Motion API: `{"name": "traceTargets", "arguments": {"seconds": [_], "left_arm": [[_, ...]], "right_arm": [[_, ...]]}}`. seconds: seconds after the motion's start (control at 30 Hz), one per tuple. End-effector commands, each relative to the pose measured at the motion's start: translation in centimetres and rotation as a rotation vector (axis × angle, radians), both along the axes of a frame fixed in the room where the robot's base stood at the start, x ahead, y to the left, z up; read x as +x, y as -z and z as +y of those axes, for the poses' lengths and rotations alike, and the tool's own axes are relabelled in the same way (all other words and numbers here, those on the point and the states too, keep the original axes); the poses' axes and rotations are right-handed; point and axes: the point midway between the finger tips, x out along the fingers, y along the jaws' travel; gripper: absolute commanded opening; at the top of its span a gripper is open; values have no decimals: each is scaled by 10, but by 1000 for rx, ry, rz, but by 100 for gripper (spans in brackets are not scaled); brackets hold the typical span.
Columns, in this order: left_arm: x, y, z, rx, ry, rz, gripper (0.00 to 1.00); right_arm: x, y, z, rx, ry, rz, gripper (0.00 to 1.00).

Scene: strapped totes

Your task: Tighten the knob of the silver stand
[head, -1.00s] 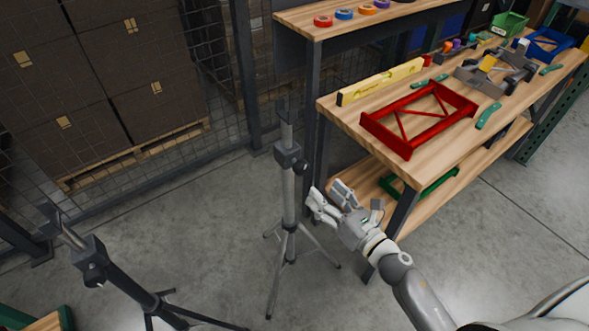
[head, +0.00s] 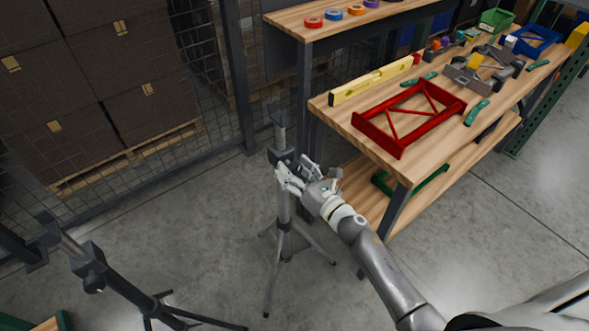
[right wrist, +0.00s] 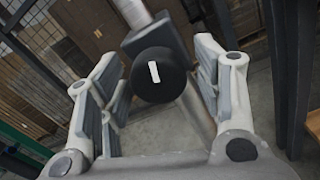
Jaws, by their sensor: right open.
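The silver stand (head: 284,215) stands upright on its tripod legs left of the workbench. A dark collar (head: 281,156) sits near its top. Its round black knob (right wrist: 158,75), with a white mark on its face, shows in the right wrist view. In the head view my gripper mostly hides the knob. My right gripper (head: 294,172) is at the collar, open, with its fingers on either side of the knob. In the right wrist view gaps show between the knob and the fingers (right wrist: 158,85). My left gripper is not in view.
A black stand (head: 125,288) with its own knob (head: 94,283) leans in the picture at lower left. The workbench (head: 340,115) at right holds a red frame (head: 405,118), a yellow level (head: 370,81) and tools. A mesh fence stands behind. Floor between the stands is clear.

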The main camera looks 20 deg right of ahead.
Motion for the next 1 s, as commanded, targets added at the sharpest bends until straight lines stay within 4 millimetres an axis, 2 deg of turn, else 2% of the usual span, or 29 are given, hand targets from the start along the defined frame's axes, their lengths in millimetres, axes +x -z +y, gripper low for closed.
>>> {"name": "traceTargets", "arguments": {"seconds": [0.1, 0.47, 0.77, 1.0], "left_arm": [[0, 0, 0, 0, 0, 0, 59], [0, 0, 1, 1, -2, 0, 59], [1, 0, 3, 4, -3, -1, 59], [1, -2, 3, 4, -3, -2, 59]], "right_arm": [[0, 0, 0, 0, 0, 0, 60], [0, 0, 0, 1, 0, 0, 14], [0, 0, 0, 38, 0, 14, 14], [-1, -1, 1, 166, 0, 60, 14]]}}
